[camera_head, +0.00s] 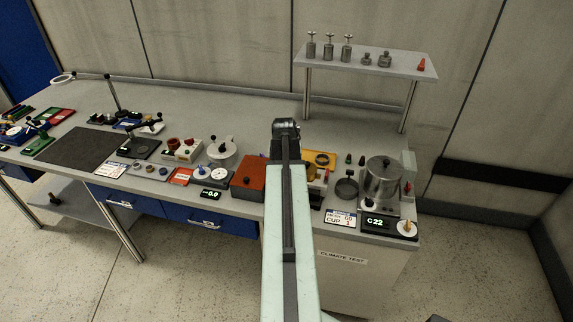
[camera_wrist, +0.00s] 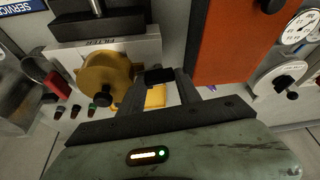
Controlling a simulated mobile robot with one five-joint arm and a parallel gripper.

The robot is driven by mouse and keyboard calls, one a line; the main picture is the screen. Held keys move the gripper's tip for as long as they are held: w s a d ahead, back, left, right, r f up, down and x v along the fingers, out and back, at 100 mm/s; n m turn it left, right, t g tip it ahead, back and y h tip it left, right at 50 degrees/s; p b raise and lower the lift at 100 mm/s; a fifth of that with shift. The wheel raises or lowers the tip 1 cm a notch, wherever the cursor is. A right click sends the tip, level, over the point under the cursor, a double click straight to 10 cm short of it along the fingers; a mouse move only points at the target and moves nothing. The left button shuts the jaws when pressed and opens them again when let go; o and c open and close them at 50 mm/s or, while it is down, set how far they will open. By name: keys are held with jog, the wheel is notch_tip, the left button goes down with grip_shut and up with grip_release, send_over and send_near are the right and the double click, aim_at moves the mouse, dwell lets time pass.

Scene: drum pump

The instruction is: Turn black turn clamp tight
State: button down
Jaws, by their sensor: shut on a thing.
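In the wrist view, my gripper (camera_wrist: 160,84) has its two dark fingers on either side of a small black block, which looks like the black turn clamp (camera_wrist: 158,75). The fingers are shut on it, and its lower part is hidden. A yellow part (camera_wrist: 155,97) shows below it, between the fingers. A round brass cap (camera_wrist: 106,76) with a black knob sits just left of the fingers, by a white plate marked FILTER. In the head view my own arm covers the clamp and the gripper's fingertips.
An orange-red box (camera_wrist: 236,38) stands close right of the fingers; it also shows in the head view (camera_head: 248,178). A metal pot (camera_head: 382,180) stands right of my arm. A raised shelf (camera_head: 365,63) with weights is behind. Several small items crowd the bench (camera_head: 190,105).

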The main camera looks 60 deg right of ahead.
jog(key=shift+m+g, duration=0.3)
jog(key=shift+m, duration=0.7)
jog(key=c, duration=0.8)
grip_release()
jog(key=shift+c, duration=0.2)
